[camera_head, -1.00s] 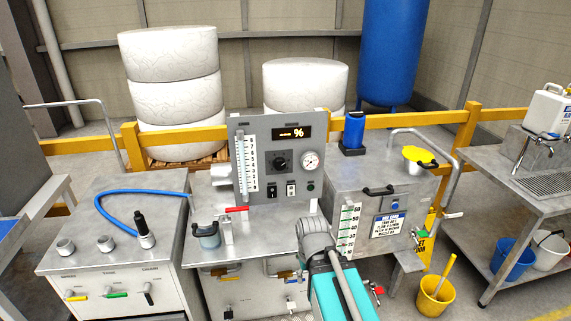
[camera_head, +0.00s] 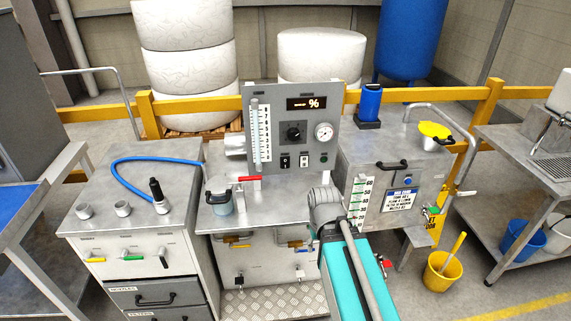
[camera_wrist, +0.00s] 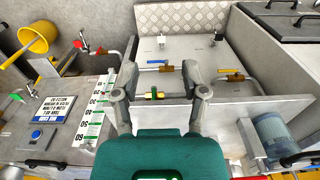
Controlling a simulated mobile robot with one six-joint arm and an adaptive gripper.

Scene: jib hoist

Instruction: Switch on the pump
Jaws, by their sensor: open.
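A grey upright control panel (camera_head: 275,120) stands on the middle bench in the head view. It carries a black rocker switch (camera_head: 285,161), a white rocker switch (camera_head: 304,160), a dark knob (camera_head: 294,133), a round gauge (camera_head: 323,132), a small green button or lamp (camera_head: 323,157) and a lit "%" display (camera_head: 306,104). The labels are too small to read, so I cannot tell which control is the pump's. My grey wrist is in front of the panel's lower right; the fingers are hidden there. In the wrist view my gripper (camera_wrist: 161,72) is open and empty, with small valves visible between and beyond the fingers.
A red lever (camera_head: 244,179) and a jar (camera_head: 219,202) stand before the panel. The right tank (camera_head: 365,200) has a level scale and a yellow funnel (camera_head: 434,131). The left cabinet (camera_head: 100,190) carries a blue hose (camera_head: 125,165). A yellow bucket (camera_head: 440,277) stands on the floor.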

